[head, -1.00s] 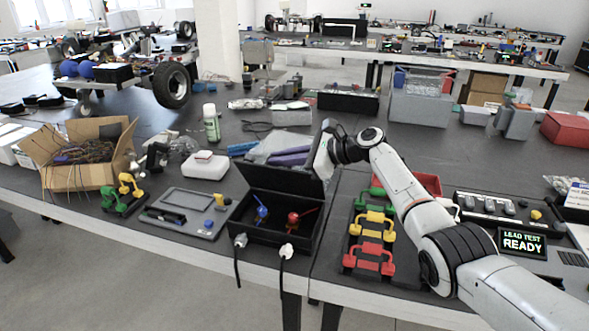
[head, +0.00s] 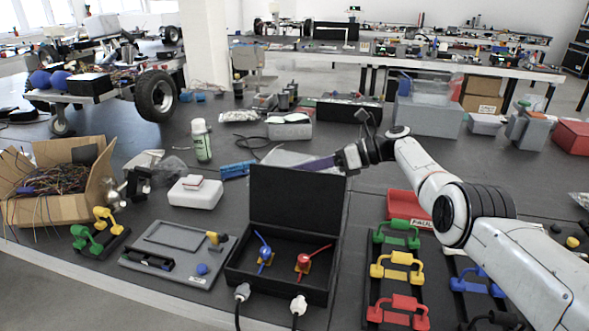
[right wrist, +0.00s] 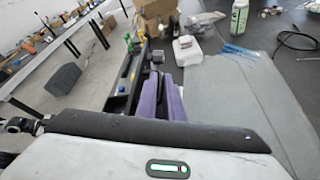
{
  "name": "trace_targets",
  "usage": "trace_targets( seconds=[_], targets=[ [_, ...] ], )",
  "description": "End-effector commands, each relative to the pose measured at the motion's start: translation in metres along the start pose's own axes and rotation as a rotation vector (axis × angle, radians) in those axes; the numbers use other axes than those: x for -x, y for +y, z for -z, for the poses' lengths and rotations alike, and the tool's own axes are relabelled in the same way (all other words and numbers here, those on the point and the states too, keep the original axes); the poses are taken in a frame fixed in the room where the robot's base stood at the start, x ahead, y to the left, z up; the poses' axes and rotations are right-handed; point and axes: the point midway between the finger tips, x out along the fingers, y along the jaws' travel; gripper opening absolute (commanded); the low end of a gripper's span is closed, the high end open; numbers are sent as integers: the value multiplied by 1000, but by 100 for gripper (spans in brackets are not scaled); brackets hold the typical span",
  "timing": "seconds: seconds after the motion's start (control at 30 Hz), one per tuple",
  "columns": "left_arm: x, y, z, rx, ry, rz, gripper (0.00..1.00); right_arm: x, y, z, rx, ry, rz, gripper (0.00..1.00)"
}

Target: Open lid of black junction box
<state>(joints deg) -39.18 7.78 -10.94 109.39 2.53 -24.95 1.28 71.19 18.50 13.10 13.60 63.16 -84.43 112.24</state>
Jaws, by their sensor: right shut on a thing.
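The black junction box (head: 240,272) sits open near the table's front edge in the head view. Its lid (head: 297,197) stands up roughly vertical along the back side. Inside are a blue-handled part (head: 263,251) and a red-handled part (head: 305,260). My right gripper (head: 322,163) is at the lid's upper right edge, reaching from the right, its purple fingers partly hidden behind the lid. In the right wrist view the two purple fingers (right wrist: 162,98) are close together, shut on the lid. The exact contact is hard to see. My left gripper is not in view.
A grey tray (head: 165,237) lies left of the box and a rack with green, yellow and red handles (head: 397,270) lies right. Behind the lid are a grey sheet (right wrist: 235,95) and blue pieces (head: 237,170). Two cables (head: 298,308) leave the box's front.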

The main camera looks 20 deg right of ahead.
Motion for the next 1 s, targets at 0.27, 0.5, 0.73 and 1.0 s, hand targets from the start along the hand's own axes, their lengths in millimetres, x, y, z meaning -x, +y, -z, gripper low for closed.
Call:
trace_targets(
  seconds=[0.27, 0.5, 0.73, 1.0],
  targets=[
    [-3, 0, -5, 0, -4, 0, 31, 1, 0, 8, -38, 6, -17, 0],
    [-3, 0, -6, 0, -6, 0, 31, 1, 0, 9, -40, 8, -18, 0],
    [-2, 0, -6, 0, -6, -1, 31, 1, 0, 9, -38, 7, -17, 15],
    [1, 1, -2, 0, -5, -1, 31, 8, 0, 5, -36, 3, -13, 15]
  ],
)
